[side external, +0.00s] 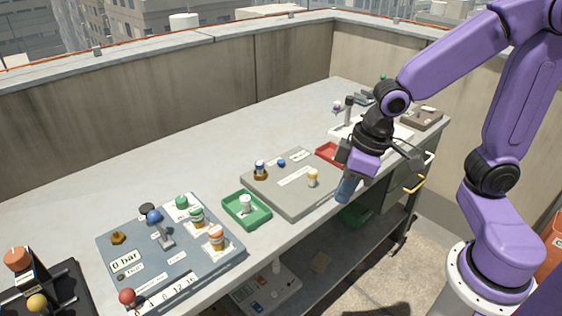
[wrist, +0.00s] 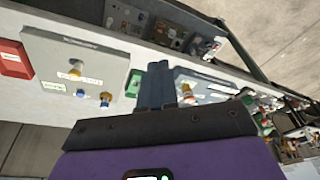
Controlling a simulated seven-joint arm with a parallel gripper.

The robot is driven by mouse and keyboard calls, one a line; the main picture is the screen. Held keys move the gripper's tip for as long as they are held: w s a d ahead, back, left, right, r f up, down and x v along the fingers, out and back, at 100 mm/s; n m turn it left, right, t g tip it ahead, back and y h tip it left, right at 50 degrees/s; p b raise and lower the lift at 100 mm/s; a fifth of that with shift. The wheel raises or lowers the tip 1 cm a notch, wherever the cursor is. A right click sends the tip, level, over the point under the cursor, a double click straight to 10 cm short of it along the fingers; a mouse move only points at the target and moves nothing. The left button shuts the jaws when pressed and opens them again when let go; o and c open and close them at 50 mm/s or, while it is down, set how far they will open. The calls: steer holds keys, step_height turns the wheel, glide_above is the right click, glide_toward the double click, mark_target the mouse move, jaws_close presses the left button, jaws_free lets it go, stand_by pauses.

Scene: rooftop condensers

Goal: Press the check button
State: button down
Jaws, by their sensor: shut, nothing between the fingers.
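I cannot tell which part is the check button; most labels are too small to read. A grey board (side external: 262,192) at mid-bench carries a small blue button (side external: 281,162), a white-and-yellow knob (side external: 312,177) and a blue-topped knob (side external: 259,169). A blue-grey panel (side external: 118,242) to its left carries a "0 bar" display (side external: 126,261), a green knob (side external: 181,202), a blue-tipped lever (side external: 155,216) and a red ball knob (side external: 127,296). My gripper (side external: 345,190) is shut and empty, right of the grey board near the bench's front edge. Its fingers show in the wrist view (wrist: 157,70).
A green tray (side external: 240,220) with a white piece sits between the boards. A red tray (side external: 328,152) and a white tray (side external: 400,132) lie near my gripper. A black stand (side external: 68,290) is at the far left. The bench's back strip is clear.

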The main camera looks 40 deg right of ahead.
steer(key=w+f+m+t, duration=0.15)
steer(key=w+m, duration=0.25)
steer(key=w, duration=0.6)
steer(key=m+t, duration=0.6)
steer(key=m, duration=0.5)
glide_above(284, 162)
step_height(284, 162, down, 3)
steer(key=shift+w+h, duration=0.1)
steer(key=shift+h, duration=0.3)
steer(key=shift+f, duration=0.1)
steer(key=shift+f, duration=4.25)
steer(key=shift+f, duration=0.2)
steer(key=shift+f, duration=0.25)
